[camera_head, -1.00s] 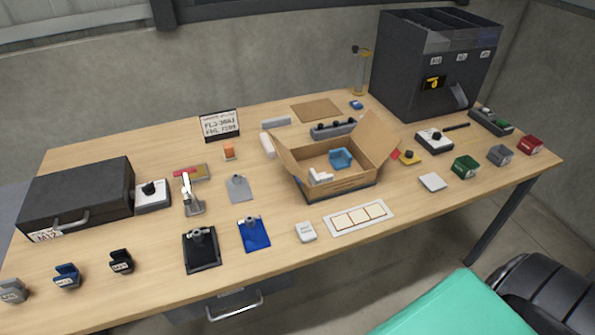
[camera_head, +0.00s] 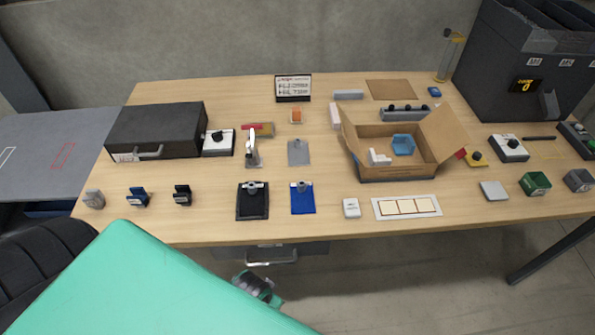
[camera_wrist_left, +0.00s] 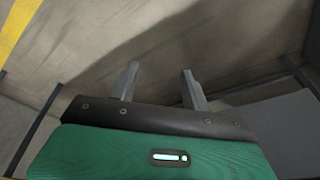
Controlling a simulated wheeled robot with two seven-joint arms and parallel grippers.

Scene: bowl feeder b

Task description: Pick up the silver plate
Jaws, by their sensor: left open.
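A flat grey, silver-looking plate (camera_head: 299,153) lies on the wooden table, left of the open cardboard box, with a small raised part at its top edge. A smaller light grey square plate (camera_head: 493,191) lies right of the box; I cannot tell for sure which is the silver plate. My left gripper (camera_wrist_left: 160,82) shows in the left wrist view with its two fingers apart and nothing between them. It faces grey floor and wall, away from the table things. My right gripper is not in view.
The cardboard box (camera_head: 364,172) holds a blue part and a white part. A black clipboard-like plate (camera_head: 252,204) and a blue one (camera_head: 302,204) lie in front of the grey plate. A silver upright device (camera_head: 253,150) stands to its left. A black case (camera_head: 157,126) is further left.

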